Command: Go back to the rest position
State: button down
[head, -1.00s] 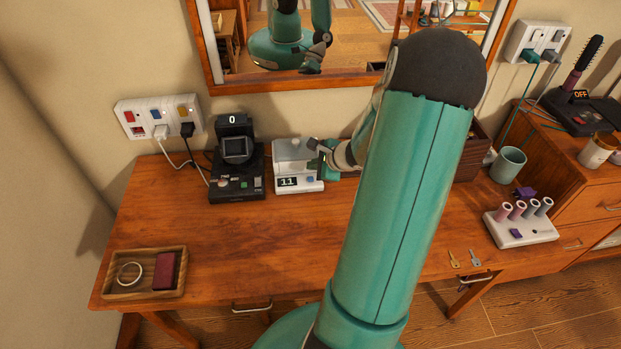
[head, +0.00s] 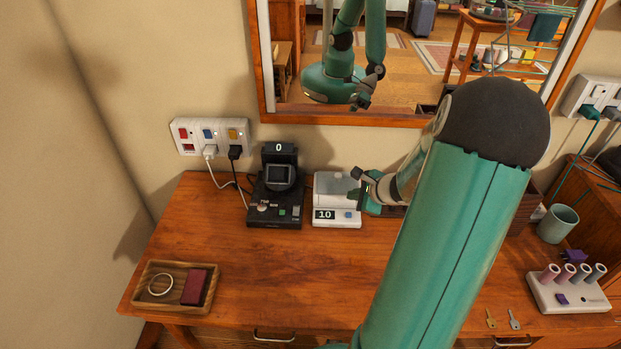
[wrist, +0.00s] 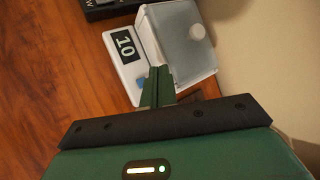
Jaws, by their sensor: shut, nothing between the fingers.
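My gripper (head: 358,187) is at the right side of the white device with a "10" display (head: 336,203), over the desk. In the wrist view my gripper's green fingers (wrist: 158,80) are shut with nothing between them, close to the blue button on the white device (wrist: 128,57). I cannot tell whether they touch it. My teal arm covers much of the right half of the desk in the head view.
A black device reading "0" (head: 275,205) stands left of the white one. A wooden tray (head: 147,302) holds a ring and a dark red block. The desk's front middle is clear.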

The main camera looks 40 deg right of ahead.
jog(key=w+a+r+n+g+y, duration=0.1)
jog(key=a+r+n, duration=0.5)
jog(key=a, duration=0.5)
jog(key=w+a+r+n+g+y, duration=0.1)
jog(key=a+r+n+g, duration=0.1)
jog(key=a+r+n, duration=0.65)
jog(key=s+a+r+n+h, duration=0.1)
jog(key=s+a+r+n, duration=0.3)
jog(key=s+a+n, duration=0.2)
jog(key=s+a+r+n+h, duration=0.1)
jog(key=s+a+r+n, duration=0.2)
jog(key=s+a+n, duration=0.3)
jog(key=s+a, duration=0.2)
jog(key=a, duration=0.2)
jog(key=shift+r+g, duration=0.3)
jog(key=shift+r, duration=0.1)
jog(key=shift+s, duration=0.25)
